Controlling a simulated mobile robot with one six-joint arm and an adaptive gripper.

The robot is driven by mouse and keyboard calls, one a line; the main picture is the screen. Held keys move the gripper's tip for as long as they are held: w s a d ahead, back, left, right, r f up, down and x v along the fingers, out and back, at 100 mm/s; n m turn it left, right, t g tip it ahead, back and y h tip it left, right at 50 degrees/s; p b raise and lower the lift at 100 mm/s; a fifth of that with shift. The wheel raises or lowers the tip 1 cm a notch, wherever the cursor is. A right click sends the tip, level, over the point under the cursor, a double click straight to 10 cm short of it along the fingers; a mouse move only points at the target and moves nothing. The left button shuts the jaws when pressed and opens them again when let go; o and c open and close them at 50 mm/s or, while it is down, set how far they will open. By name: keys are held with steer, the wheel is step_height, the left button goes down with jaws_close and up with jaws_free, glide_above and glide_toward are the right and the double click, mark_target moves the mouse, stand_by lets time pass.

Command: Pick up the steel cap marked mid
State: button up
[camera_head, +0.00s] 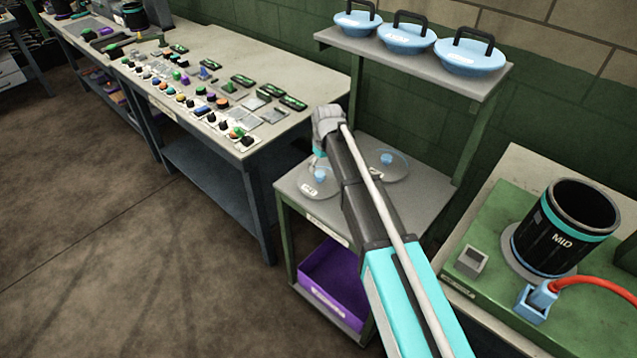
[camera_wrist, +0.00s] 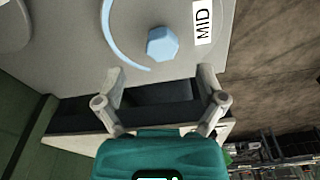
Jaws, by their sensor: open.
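The steel cap marked MID (camera_wrist: 163,43) lies flat, with a pale blue faceted knob and a white label, in the wrist view. In the head view a cap (camera_head: 321,190) with a blue knob lies below my gripper on the grey stand; its label is too small to read there. My gripper (camera_wrist: 162,74) is open and empty, its two fingers spread on either side of the picture's middle, with the knob just beyond the fingertips. Whether the fingers touch anything cannot be told. In the head view my gripper (camera_head: 319,155) is partly hidden by its own wrist.
A second cap (camera_head: 388,163) with a blue knob lies to the right on the stand (camera_head: 425,195). A shelf (camera_head: 410,60) above carries three blue lids. The green bench (camera_head: 485,290) at right holds a black sleeve marked MID (camera_head: 562,238). A purple bin (camera_head: 330,285) sits below.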

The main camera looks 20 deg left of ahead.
mark_target(320, 174)
steer(key=shift+f, duration=0.1)
steer(key=shift+w+a+f+b, duration=0.15)
steer(key=shift+a+f+b, duration=0.05)
steer(key=shift+f+b, duration=1.1)
steer(key=shift+w+a+f+b, duration=0.1)
steer(key=shift+a+f+b, duration=0.1)
steer(key=shift+f+b, duration=1)
steer(key=shift+r, duration=0.1)
jaws_close()
